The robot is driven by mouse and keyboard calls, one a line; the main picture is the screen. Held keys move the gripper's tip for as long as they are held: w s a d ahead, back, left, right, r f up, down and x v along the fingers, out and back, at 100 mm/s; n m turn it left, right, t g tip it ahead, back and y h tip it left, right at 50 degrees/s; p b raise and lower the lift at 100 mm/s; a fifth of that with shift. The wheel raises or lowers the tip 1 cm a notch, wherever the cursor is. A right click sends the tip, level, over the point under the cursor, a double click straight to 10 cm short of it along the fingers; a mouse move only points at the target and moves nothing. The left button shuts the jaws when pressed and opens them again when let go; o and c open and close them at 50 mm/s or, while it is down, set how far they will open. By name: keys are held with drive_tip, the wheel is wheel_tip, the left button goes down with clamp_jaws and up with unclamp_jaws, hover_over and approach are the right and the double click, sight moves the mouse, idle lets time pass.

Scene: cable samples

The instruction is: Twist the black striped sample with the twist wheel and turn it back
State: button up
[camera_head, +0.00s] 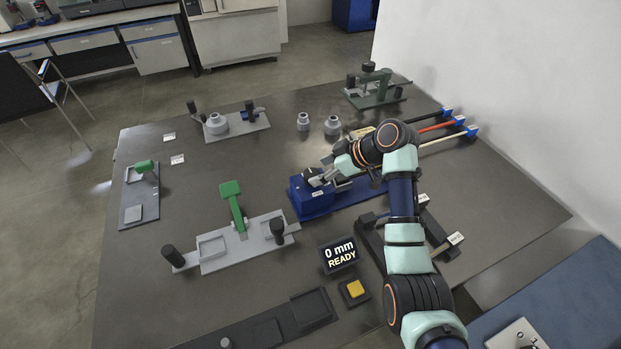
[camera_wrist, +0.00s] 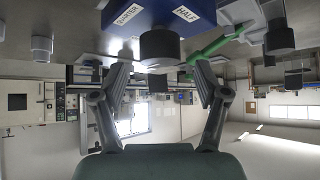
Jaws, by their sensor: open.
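The blue twist device (camera_head: 312,204) stands near the table's middle. Its dark round wheel (camera_wrist: 160,48) shows in the wrist view between labels reading QUARTER and HALF. My gripper (camera_head: 322,178) is at the device's top end. In the wrist view its two fingers (camera_wrist: 162,60) are spread to either side of the wheel, with nothing held; I cannot tell whether they touch it. A dark cable sample (camera_head: 425,117) lies at the back right; its stripes are too small to make out. My arm hides part of the device, so I cannot tell whether a sample is in it.
Red (camera_head: 437,126) and cream (camera_head: 445,137) samples lie beside the dark one. A green-levered fixture (camera_head: 232,205) stands left of the device. The display (camera_head: 339,254) reads 0 mm READY, near a yellow button (camera_head: 355,289). Grey weights (camera_head: 332,126) stand behind.

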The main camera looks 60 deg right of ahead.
sight(312, 174)
drive_tip(key=b+x, duration=0.1)
drive_tip(key=x, duration=0.3)
drive_tip(key=c, duration=1.2)
drive_tip(key=shift+o, duration=0.2)
drive_tip(key=shift+p, duration=0.3)
drive_tip(key=shift+r, duration=0.15)
